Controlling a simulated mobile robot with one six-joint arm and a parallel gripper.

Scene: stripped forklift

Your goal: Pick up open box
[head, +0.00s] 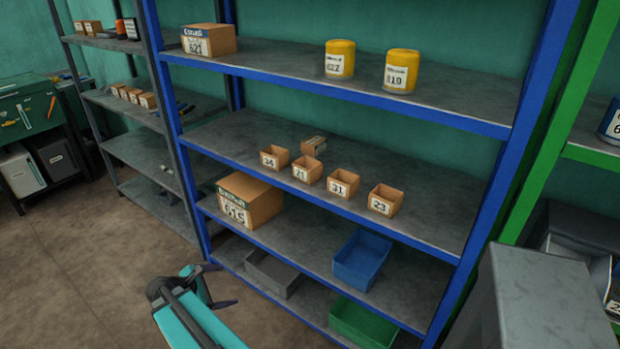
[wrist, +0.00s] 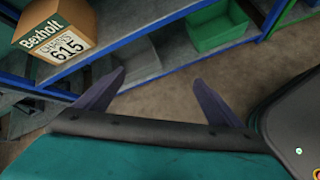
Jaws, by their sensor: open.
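Several small open cardboard boxes stand in a row on the middle shelf in the head view: box 34 (head: 274,157), box 21 (head: 307,170), box 31 (head: 342,184) and box 23 (head: 385,199). Another small cardboard box (head: 314,146) sits behind them; I cannot tell if it is open. My gripper (head: 230,284) is low in front of the blue-framed rack, below and left of these boxes. In the wrist view my gripper (wrist: 159,76) has its dark fingers spread, with nothing between them. The small boxes do not show in the wrist view.
A larger closed box 615 (head: 250,200) sits on the shelf below; it also shows in the wrist view (wrist: 57,32). Grey (head: 273,273), blue (head: 362,260) and green (head: 362,322) bins are low in the rack. Blue shelf edges and posts bound it. Floor (head: 80,270) is clear at left.

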